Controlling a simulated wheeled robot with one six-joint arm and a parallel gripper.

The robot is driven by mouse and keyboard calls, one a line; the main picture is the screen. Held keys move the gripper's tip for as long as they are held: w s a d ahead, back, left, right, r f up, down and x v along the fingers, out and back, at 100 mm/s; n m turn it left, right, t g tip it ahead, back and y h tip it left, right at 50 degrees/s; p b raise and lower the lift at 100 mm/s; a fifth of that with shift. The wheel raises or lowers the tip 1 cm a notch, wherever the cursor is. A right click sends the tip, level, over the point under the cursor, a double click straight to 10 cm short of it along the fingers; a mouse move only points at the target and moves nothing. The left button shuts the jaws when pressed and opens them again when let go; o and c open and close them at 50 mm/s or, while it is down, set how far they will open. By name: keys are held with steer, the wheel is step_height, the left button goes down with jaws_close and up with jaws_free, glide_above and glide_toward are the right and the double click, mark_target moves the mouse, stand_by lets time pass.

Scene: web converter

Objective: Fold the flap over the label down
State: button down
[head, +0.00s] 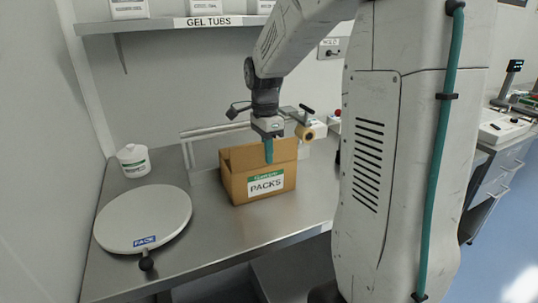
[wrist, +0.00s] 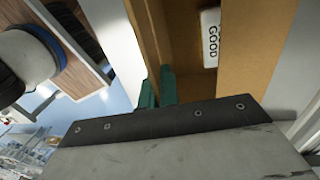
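An open cardboard box (head: 236,191) stands on the steel bench, with a white and green PACKS label (head: 266,184) on its front. In the wrist view its cardboard wall or flap edge (wrist: 142,40) runs up to my fingers. I cannot tell which flap this is or its exact angle. My gripper (head: 269,152) points down at the box's opening, just above the label side. In the wrist view the teal fingertips of my gripper (wrist: 158,88) are close together by the cardboard. Whether they touch or grip it is unclear. A white GOOD item (wrist: 211,38) shows inside the box.
A round grey turntable (head: 143,218) marked PACK with a black knob is left of the box. A white tub (head: 133,161) stands behind it. A tape dispenser (head: 305,130) is behind the box on the right. A GEL TUBS shelf (head: 160,25) hangs above.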

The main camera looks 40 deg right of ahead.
steer(key=shift+w+d+f+g+y, duration=0.1)
steer(key=shift+w+f+g+y, duration=0.25)
steer(key=shift+g, duration=1)
steer(key=shift+w+d+f+g+y, duration=0.15)
steer(key=shift+w+g+y, duration=0.35)
steer(key=shift+g, duration=0.9)
steer(key=shift+w+d+f+g+y, duration=0.15)
steer(key=shift+w+g+y, duration=0.25)
steer(key=shift+g, duration=0.95)
steer(key=shift+f, duration=0.1)
steer(key=c, duration=1.6)
jaws_free()
steer(key=shift+c, duration=0.2)
